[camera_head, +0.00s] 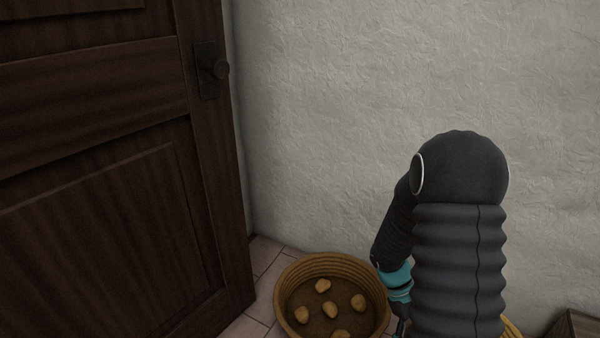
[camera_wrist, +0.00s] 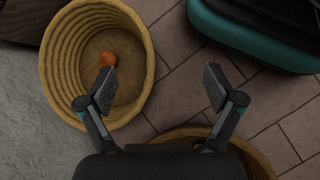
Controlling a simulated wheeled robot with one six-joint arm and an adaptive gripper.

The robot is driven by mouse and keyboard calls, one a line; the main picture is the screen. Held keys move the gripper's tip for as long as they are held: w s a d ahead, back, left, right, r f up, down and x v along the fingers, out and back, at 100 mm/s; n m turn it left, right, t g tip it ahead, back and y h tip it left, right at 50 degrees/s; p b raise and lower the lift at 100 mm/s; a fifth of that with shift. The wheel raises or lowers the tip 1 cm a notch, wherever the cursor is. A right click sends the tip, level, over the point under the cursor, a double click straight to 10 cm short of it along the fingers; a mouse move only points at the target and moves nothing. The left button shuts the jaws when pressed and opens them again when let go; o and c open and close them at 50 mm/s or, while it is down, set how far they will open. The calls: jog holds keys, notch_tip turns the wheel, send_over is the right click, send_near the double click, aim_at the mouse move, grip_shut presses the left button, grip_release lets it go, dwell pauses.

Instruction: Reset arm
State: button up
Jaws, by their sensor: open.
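My arm shows in the head view, dark with a ribbed sleeve and a teal band, folded down on the right in front of the wall. The gripper end is mostly hidden there behind the arm. In the wrist view my gripper (camera_wrist: 160,90) is open, its two fingers well apart with nothing between them. The left fingertip overlaps the rim of a woven basket in the picture. I cannot tell the height between them.
A woven basket (camera_head: 282,295) with several potato-like lumps (camera_head: 323,286) stands on the tiled floor. Another basket (camera_wrist: 58,75) holds an orange round thing (camera_wrist: 107,59). A dark wooden door (camera_head: 100,120) is at left, a pale wall (camera_head: 350,90) behind. A wooden box edge (camera_head: 578,326) shows lower right.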

jog(key=s+a+r+m+t+y+p, duration=0.1)
jog(key=s+a+r+t+p, duration=0.1)
jog(key=r, duration=1)
jog(key=s+a+r+m+t+y+p, duration=0.2)
jog(key=a+r+t, duration=0.4)
jog(key=r, duration=0.6)
jog(key=s+a+r+m+t+y+p, duration=0.1)
jog(key=s+a+r+t+p, duration=0.2)
jog(key=r, duration=0.9)
jog(key=s+a+p, duration=0.1)
jog(key=s+a, duration=0.1)
jog(key=shift+s+a+r+t+y, duration=0.15)
jog(key=shift+s+a+t+y, duration=0.2)
jog(key=shift+t+y, duration=0.05)
